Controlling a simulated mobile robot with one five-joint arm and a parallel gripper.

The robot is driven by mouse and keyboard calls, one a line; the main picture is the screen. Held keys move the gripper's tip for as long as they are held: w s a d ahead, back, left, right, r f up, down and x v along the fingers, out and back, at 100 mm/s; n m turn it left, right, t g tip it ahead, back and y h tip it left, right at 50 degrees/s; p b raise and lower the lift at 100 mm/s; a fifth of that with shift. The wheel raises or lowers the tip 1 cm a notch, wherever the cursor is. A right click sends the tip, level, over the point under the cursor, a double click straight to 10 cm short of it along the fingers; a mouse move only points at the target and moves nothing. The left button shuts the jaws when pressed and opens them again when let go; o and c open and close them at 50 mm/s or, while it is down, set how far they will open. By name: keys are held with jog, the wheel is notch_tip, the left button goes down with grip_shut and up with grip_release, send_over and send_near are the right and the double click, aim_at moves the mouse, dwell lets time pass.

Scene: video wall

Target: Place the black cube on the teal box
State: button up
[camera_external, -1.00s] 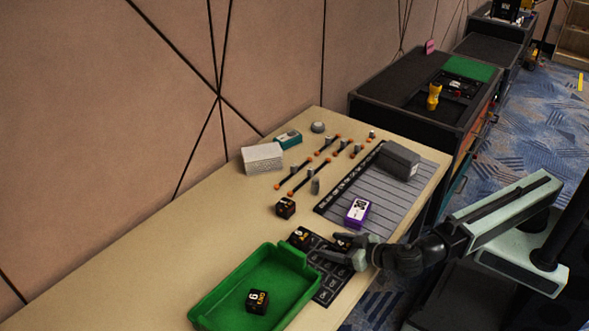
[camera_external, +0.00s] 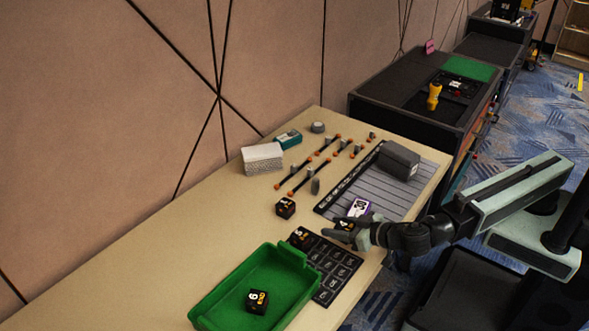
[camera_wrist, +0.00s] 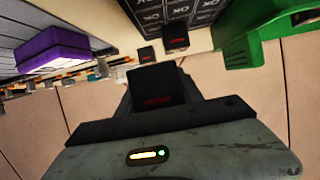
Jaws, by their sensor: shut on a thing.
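My gripper (camera_external: 349,232) is shut on a black cube (camera_external: 343,224), held near the purple-and-white box. In the wrist view the held black cube (camera_wrist: 156,86) sits between the fingers, its face mostly dark. The teal box (camera_external: 288,138) lies at the far side of the table, beside a white block and well away from my gripper. Other black cubes stand on the table: one (camera_external: 285,208) at mid-table, one (camera_external: 299,236) at the dark mat's corner, and one (camera_external: 257,300) inside the green tray.
The green tray (camera_external: 213,300) and dark mat (camera_external: 345,265) are at the near end. A purple-and-white box (camera_external: 359,207) and a dark grey box (camera_external: 399,160) are on the striped mat. A white block (camera_external: 262,158) and rods with orange ends (camera_external: 307,180) lie near the teal box. The left tabletop is clear.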

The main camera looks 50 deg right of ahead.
notch_tip(320, 180, up, 2)
jog(key=shift+p, duration=0.3)
